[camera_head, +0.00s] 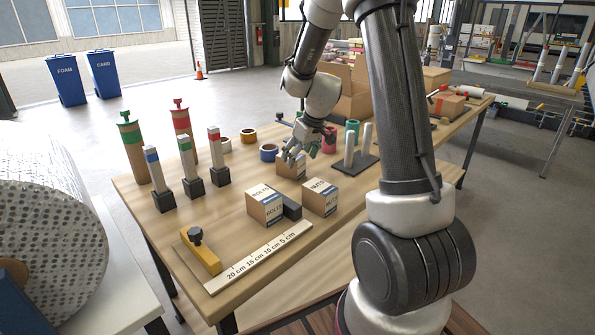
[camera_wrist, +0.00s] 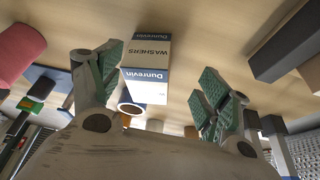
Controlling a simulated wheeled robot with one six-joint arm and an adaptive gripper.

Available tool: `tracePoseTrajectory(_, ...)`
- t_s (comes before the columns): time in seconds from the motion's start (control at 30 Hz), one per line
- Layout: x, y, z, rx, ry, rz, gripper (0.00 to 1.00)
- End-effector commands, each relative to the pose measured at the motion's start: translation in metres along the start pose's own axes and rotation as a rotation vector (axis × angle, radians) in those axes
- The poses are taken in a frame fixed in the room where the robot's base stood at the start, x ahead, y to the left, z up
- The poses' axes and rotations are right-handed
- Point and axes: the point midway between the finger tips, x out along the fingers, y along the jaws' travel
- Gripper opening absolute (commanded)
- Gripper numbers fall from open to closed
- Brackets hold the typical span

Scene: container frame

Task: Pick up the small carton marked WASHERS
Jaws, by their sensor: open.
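The small carton marked WASHERS (camera_wrist: 148,52) shows in the wrist view, with a tan face, white and blue label bands and the word Dunrevin. In the head view it appears to be the small brown carton (camera_head: 291,171) on the wooden table, partly covered by my gripper (camera_head: 293,154); its lettering cannot be read there. My gripper in the wrist view (camera_wrist: 160,82) is open, with green-padded fingers spread. The carton shows in the gap between them, nearer the left finger. I cannot tell whether either finger touches it.
Two cartons, BOLTS (camera_head: 265,206) and NUTS (camera_head: 320,197), stand in front, with a dark block (camera_head: 291,208) between them. A blue tape roll (camera_head: 268,153) lies left of my gripper.

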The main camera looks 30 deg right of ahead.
Motion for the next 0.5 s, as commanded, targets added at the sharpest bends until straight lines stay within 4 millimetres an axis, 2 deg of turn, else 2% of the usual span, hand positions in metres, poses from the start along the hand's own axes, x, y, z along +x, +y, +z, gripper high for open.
tracePoseTrajectory(0.4, 0.061, 0.001, 0.002, 0.002, -0.009, -0.005, 0.77)
tracePoseTrajectory(0.5, 0.068, 0.001, 0.002, 0.002, -0.007, -0.003, 0.77)
